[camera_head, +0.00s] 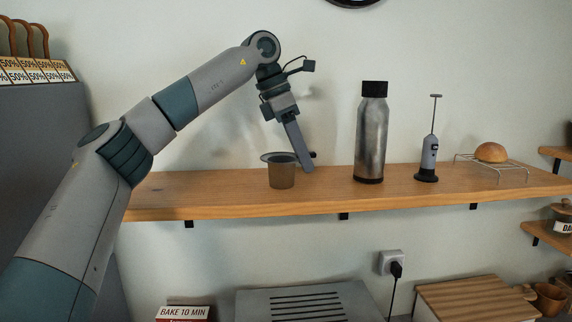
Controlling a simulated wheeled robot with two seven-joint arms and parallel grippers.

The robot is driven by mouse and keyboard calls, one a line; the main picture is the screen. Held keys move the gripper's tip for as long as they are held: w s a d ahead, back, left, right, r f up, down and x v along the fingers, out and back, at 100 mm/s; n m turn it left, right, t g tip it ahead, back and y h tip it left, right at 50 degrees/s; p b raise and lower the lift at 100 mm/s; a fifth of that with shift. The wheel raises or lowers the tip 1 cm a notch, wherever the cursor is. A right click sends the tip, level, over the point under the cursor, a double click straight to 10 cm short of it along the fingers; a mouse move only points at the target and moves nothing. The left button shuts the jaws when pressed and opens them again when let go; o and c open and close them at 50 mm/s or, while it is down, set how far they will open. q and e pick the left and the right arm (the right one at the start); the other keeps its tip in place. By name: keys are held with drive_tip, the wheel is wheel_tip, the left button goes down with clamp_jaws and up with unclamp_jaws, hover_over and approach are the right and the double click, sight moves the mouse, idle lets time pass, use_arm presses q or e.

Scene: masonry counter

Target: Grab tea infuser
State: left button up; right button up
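The tea infuser (282,175) looks like a small brownish-grey basket with a wide dark rim. It stands upright on the wooden shelf (220,202). My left gripper (307,166) reaches down from above, its fingers just right of the infuser and close to the shelf. The fingers overlap in this view, so their opening and any contact with the infuser cannot be told. A small dark piece shows beside the fingertips; I cannot tell what it belongs to. My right gripper is out of view.
A steel bottle (371,140) with a black cap stands right of my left gripper. Farther right are a milk frother (429,155) on its stand and a bun (490,152) on a wire rack (515,163). The shelf's left part is clear; the wall is close behind.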

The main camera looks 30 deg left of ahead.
use_arm(q)
drive_tip(key=shift+f, duration=0.1)
drive_tip(key=shift+c, duration=0.7)
clamp_jaws()
drive_tip(key=shift+r, duration=0.25)
drive_tip(key=shift+r+b, duration=0.45)
drive_tip(key=shift+r, duration=0.15)
wheel_tip(320, 180, up, 7)
drive_tip(key=shift+d+f+b, duration=0.1)
drive_tip(key=shift+b, duration=0.55)
drive_tip(key=shift+r, duration=0.85)
